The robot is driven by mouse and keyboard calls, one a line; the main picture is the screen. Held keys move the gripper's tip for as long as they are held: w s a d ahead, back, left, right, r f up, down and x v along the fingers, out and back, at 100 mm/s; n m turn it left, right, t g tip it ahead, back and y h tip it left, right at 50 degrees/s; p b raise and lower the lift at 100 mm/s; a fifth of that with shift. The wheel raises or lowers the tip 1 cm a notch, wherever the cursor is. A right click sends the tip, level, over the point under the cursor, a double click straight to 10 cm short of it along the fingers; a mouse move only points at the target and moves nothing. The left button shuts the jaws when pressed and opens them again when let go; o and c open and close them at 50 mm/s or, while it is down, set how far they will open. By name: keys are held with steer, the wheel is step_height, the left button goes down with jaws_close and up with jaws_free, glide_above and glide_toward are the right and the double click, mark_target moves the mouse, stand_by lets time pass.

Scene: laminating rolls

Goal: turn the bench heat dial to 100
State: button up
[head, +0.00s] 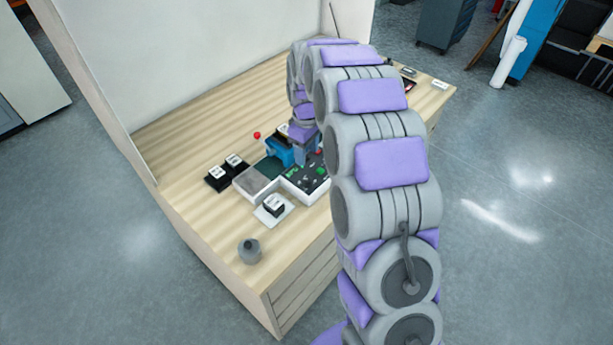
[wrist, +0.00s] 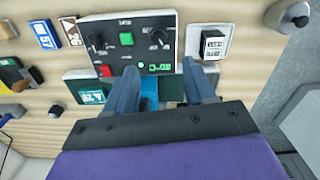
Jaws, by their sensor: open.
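The black control panel (wrist: 128,22) on the bench shows upside down in the wrist view. Which dial is for heat I cannot tell. My gripper (wrist: 160,72) is open and empty, its fingers apart at the panel's lower edge, below the right dial. In the head view my gripper (head: 305,155) hangs beside the panel (head: 308,180), partly hiding it.
A labelled cube (wrist: 213,45) on a white plate stands right of the panel.

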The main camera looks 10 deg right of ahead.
mark_target(308, 179)
step_height(308, 179, down, 11)
steer(key=shift+d+f+b, duration=0.1)
steer(key=shift+b, duration=0.5)
jaws_close()
